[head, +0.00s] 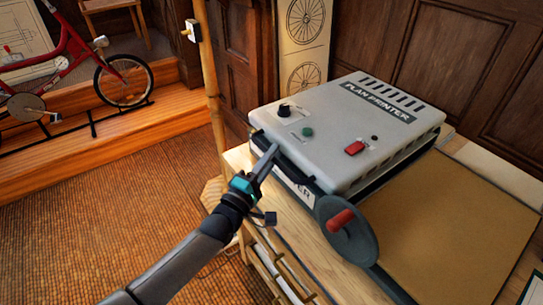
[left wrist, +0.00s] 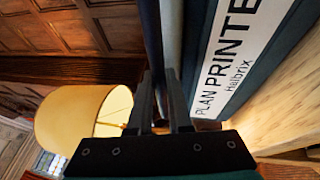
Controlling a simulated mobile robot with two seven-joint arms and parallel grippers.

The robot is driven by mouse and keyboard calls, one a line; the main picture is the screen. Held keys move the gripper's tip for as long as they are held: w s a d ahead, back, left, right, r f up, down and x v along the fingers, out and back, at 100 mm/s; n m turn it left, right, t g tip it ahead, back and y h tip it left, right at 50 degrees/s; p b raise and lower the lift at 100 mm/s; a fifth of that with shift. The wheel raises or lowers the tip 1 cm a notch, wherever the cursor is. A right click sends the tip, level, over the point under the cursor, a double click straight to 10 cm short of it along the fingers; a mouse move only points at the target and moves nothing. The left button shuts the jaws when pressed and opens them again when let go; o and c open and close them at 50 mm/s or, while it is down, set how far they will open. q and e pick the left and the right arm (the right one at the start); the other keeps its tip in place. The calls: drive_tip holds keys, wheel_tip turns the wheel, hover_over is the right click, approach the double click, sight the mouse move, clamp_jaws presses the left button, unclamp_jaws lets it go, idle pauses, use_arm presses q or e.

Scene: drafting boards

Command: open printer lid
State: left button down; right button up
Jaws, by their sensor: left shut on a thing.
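The plan printer (head: 375,120) is a pale grey box with a "PLAN PRINTER" label on its lid, standing on a wooden bench. The lid lies down over the dark body; I cannot tell whether there is a slight gap. A dark handle bar (head: 300,172) runs along the lid's front edge. My left gripper (head: 270,157) is shut on this bar near its left end. In the left wrist view my left gripper's fingers (left wrist: 160,100) close around the bar, beside the printer's white name label (left wrist: 225,55); the fingers hide the contact. My right gripper is not in view.
A dark disc with a red grip (head: 341,221) stands at the printer's front right corner. A brown board (head: 460,215) lies right of the printer. A wooden pole (head: 211,90) rises behind left. A red bicycle (head: 70,60) stands far left. The left wrist view shows a yellow lampshade (left wrist: 75,120).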

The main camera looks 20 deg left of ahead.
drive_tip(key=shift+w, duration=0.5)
use_arm(q)
drive_tip(key=shift+r, duration=0.1)
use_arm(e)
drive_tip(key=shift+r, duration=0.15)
